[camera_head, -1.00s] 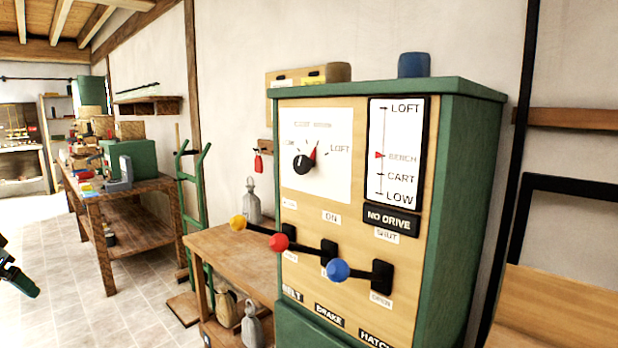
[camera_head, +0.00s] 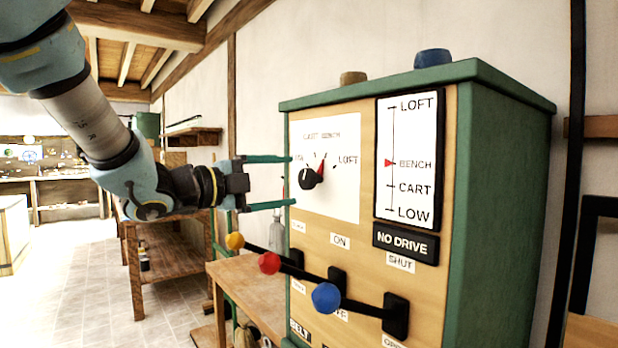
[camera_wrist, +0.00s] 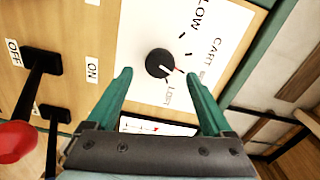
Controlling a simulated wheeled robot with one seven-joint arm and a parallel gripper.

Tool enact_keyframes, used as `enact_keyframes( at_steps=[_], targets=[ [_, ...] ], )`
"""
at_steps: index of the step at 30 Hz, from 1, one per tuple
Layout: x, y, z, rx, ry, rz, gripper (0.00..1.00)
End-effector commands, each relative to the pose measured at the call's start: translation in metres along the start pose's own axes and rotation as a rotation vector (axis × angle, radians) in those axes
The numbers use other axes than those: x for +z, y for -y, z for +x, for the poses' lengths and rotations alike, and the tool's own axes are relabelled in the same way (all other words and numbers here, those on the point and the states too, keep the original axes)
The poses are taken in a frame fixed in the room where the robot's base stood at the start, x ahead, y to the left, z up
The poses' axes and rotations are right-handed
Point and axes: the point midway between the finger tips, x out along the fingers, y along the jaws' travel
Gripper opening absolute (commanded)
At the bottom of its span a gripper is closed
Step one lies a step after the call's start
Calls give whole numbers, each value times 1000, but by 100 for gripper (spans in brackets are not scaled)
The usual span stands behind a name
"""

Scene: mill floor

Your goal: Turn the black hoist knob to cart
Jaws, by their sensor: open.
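The black hoist knob (camera_head: 306,179) sits on a white dial plate (camera_head: 345,205) on the green and wood control panel. Its red pointer slants up and right, toward the BENCH mark. In the wrist view the knob (camera_wrist: 159,64) shows between and just beyond the fingertips, with LOW, CART and LOFT readable around it. My gripper (camera_head: 292,181) is open and empty, its green fingers facing the dial from the left, one higher and one lower than the knob. The fingers (camera_wrist: 160,75) look clear of the knob. The level gauge (camera_head: 408,165) has its red marker at BENCH.
Levers with yellow (camera_head: 235,241), red (camera_head: 269,262) and blue (camera_head: 326,297) balls stick out below the dial. A NO DRIVE sign (camera_head: 405,243) is under the gauge. A wooden bench (camera_head: 245,285) stands left of the panel. Open floor lies further left.

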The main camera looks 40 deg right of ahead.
Motion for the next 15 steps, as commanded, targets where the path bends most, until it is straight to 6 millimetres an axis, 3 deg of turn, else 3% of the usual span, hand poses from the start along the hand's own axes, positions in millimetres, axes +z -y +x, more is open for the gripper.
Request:
enact_keyframes(
  at_steps=[6,15],
  targets=[
    [-1,1,40,1,-1,-3,85],
    [0,0,63,0,2,-2,85]
  ],
)
